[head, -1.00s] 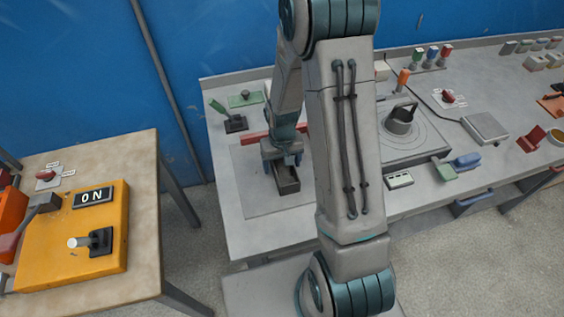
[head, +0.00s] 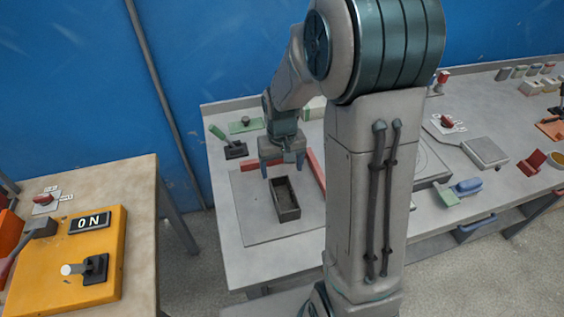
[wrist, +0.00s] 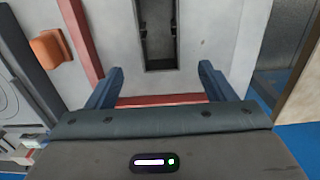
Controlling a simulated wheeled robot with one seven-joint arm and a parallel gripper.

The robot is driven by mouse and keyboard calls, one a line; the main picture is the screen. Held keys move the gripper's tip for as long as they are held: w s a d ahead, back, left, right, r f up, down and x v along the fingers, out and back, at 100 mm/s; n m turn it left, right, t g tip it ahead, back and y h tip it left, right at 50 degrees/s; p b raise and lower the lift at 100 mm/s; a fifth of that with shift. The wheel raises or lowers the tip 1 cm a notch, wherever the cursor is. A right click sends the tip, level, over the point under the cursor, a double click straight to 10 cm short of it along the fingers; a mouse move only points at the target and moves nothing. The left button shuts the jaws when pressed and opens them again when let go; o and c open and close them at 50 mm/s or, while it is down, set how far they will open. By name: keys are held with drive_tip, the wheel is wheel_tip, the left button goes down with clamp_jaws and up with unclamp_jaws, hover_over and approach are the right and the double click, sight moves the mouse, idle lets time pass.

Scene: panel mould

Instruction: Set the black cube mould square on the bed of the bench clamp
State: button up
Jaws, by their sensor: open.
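The black mould (head: 287,205), a dark open-topped oblong box, rests on a grey plate (head: 255,220) on the bench; I take this plate for the clamp bed. In the wrist view the mould (wrist: 160,35) lies lengthwise, its near end short of one red bar (wrist: 160,100) and its side apart from another red bar (wrist: 80,40). My gripper (head: 283,172) is open and empty, just behind the mould in the head view. In the wrist view the fingers (wrist: 162,71) stand wide apart, with the mould beyond them.
A green-handled lever (head: 228,143) stands at the bench's back left. An orange block (wrist: 50,48) lies past the side bar. My arm hides the bench's middle. A yellow switch box (head: 75,250) is on the left table. Small tools crowd the bench's right.

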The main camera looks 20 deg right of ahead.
drive_tip(key=s+r+t, duration=0.3)
drive_tip(key=s+r, duration=1.2)
drive_tip(key=shift+s+r+t, duration=0.25)
drive_tip(key=shift+t, duration=0.15)
drive_tip(key=shift+o, duration=0.4)
drive_tip(key=shift+s, duration=0.25)
drive_tip(key=g+b, duration=0.2)
drive_tip(key=b, duration=0.3)
hover_over(284, 201)
drive_tip(key=shift+s+f, duration=0.15)
drive_tip(key=shift+f, duration=5.75)
drive_tip(key=shift+s+f, duration=0.1)
drive_tip(key=shift+f, duration=5.75)
